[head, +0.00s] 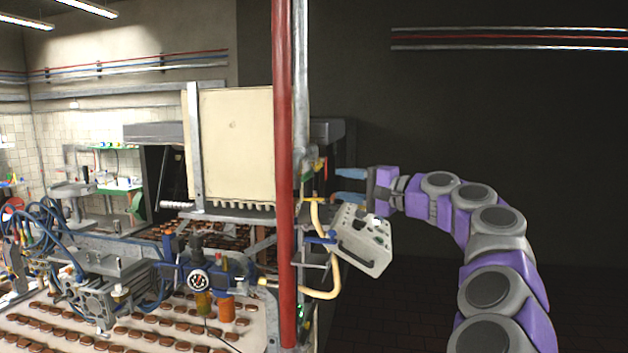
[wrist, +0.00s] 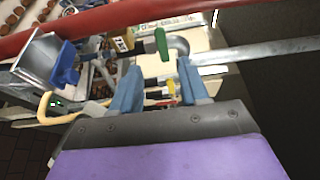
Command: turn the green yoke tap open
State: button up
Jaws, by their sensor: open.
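The green yoke tap (wrist: 162,43) shows in the wrist view as a short green handle beside a curved grey pipe. It lies beyond my fingertips, a little above the gap between them, with no contact visible. In the head view my gripper (head: 348,187) reaches left towards the pipes beside the red post.
A red post (head: 283,180) stands left of my gripper. A white control box (head: 362,240) hangs just below it. A blue handle (wrist: 65,65) and small yellow and red handles (wrist: 160,94) are near the tap. A conveyor of biscuits (head: 130,325) is at lower left.

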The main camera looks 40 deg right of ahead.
aim_at(306, 179)
jog(key=x, duration=0.9)
jog(key=shift+w+a+p, duration=0.1)
jog(key=shift+a+p, duration=0.15)
jog(key=shift+p, duration=0.1)
jog(key=shift+c, duration=0.4)
grip_shut()
